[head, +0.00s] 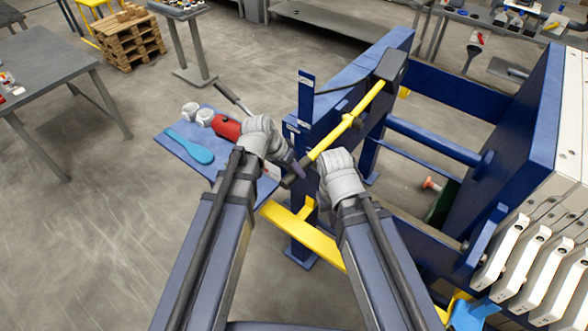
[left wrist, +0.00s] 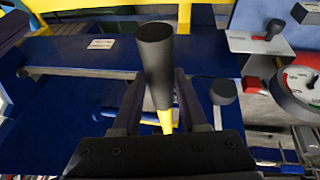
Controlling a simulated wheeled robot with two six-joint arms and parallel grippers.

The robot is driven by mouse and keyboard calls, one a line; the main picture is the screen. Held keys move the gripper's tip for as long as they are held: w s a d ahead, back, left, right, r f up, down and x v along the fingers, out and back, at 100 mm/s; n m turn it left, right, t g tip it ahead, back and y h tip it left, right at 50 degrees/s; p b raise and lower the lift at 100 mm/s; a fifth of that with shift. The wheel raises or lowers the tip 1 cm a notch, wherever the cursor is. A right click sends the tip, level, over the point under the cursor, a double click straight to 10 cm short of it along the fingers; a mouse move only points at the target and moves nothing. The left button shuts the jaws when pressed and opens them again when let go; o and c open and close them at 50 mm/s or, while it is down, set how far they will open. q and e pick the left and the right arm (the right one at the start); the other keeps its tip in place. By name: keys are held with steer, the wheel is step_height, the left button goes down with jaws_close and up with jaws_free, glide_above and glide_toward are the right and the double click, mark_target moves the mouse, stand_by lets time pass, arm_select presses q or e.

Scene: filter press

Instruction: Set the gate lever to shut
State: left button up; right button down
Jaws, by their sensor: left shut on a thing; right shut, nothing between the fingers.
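A long yellow lever (head: 346,126), which looks like the gate lever, slants from a dark block at the top of the blue frame down toward my grippers. My left gripper (head: 291,170) is shut on its lower end. In the left wrist view, the lever's dark round grip (left wrist: 155,58) and a bit of yellow shaft stand between the fingers of my left gripper (left wrist: 162,108). My right gripper (head: 335,160) is shut and empty, close to the right of the lever; its fingertips are mostly hidden. I cannot read any lever position marking.
A blue side panel (head: 172,140) left of the frame bears a red cylinder (head: 227,128), white round parts and a light-blue paddle (head: 192,149). The blue press frame (head: 545,110) and white plates (head: 500,260) stand at right. A yellow bar (head: 300,235) lies below the grippers.

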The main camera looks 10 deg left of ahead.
arm_select(q)
jaws_close()
stand_by(0.4)
steer(key=w+d+r+g+y+p, duration=0.1)
steer(key=w+r+g+y+p, duration=0.1)
steer(key=r+p, duration=0.9)
steer(key=shift+w+d+r+g+p, duration=0.45)
steer(key=shift+g+p, duration=0.35)
steer(key=shift+p, duration=0.4)
steer(key=shift+a+f, duration=0.1)
steer(key=o, duration=1)
jaws_free()
